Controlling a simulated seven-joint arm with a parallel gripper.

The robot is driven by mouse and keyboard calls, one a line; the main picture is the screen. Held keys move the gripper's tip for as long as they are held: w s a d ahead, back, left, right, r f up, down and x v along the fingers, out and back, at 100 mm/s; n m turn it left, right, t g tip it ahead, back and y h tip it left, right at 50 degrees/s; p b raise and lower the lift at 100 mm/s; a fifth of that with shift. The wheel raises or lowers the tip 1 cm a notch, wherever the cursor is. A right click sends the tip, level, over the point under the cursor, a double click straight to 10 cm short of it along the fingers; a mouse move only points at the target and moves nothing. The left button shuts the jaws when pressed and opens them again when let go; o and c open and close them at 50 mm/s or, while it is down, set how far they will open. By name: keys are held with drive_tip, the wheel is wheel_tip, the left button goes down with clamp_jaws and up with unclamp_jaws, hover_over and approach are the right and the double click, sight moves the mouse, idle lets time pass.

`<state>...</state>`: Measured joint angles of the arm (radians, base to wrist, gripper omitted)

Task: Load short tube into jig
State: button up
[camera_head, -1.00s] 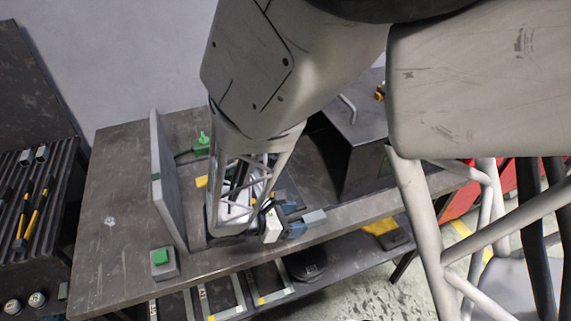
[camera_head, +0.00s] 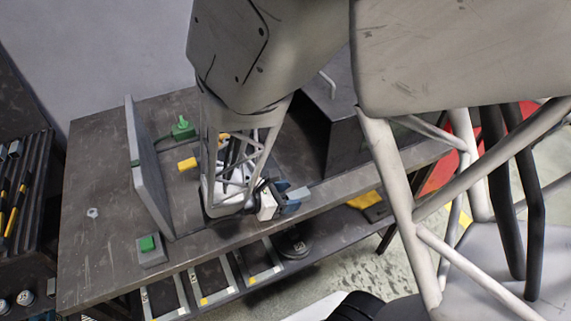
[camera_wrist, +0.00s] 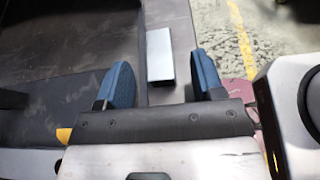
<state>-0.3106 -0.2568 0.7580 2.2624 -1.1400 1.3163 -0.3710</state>
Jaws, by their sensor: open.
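A short silvery rectangular tube (camera_wrist: 161,50) lies near the edge of the bench in the wrist view. In the head view, a small grey piece that looks like this tube (camera_head: 298,193) shows just beyond the fingers. My gripper (camera_wrist: 163,70) is open, its two blue fingers on either side of the tube's near end, with a gap on both sides. My gripper also shows low over the bench's front edge in the head view (camera_head: 285,198). A green clamp (camera_head: 182,128) stands behind an upright grey panel; my arm hides part of that area, and I cannot make out the jig clearly.
The upright panel (camera_head: 148,165) stands left of my arm on the dark bench (camera_head: 95,260). A green button box (camera_head: 149,250) sits at its foot. A yellow block (camera_head: 187,164) lies between panel and arm. A dark box (camera_head: 345,140) stands to the right. The bench's left end is mostly clear.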

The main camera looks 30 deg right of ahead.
sight(300, 193)
drive_tip(key=shift+x, duration=2.15)
drive_tip(key=shift+r, duration=0.1)
drive_tip(key=shift+c, duration=0.3)
drive_tip(key=c, duration=1)
drive_tip(key=shift+r, duration=0.1)
drive_tip(key=shift+c, duration=0.2)
drive_tip(key=shift+r, duration=4.95)
